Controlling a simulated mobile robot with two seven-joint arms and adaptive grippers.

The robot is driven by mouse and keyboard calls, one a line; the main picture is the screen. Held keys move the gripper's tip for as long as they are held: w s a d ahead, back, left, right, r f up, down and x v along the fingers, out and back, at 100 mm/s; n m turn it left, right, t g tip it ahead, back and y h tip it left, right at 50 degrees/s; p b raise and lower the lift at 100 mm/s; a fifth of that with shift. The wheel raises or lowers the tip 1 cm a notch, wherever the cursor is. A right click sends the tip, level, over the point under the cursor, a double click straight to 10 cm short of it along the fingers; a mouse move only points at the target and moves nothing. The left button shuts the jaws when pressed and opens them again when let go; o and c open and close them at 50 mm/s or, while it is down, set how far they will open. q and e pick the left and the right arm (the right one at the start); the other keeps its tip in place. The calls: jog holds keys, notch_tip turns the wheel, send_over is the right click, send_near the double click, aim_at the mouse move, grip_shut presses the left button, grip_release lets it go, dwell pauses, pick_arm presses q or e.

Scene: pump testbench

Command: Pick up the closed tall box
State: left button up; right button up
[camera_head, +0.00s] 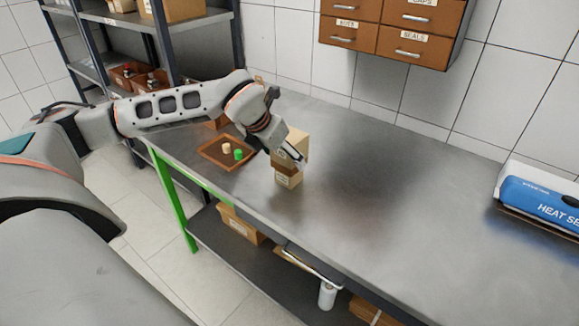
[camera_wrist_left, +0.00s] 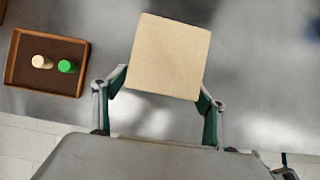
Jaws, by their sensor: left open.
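My left gripper (camera_head: 287,160) is at the box in the head view. In the left wrist view its open fingers (camera_wrist_left: 160,95) lie on either side of the box's near part. I cannot tell whether they touch it. My right gripper is in neither view.
A brown tray (camera_head: 214,158) with a cream and a green piece lies left of the box. A blue heat sealer (camera_head: 540,200) stands at the far right. Drawers (camera_head: 385,40) hang on the wall behind. The bench (camera_head: 390,215) right of the box is clear.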

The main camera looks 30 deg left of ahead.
aim_at(287, 179)
pick_arm(q)
jog(key=x, duration=0.5)
jog(key=shift+w+r+p, duration=0.1)
jog(key=shift+w+p, duration=0.05)
jog(key=shift+p, duration=0.15)
jog(key=c, duration=1.4)
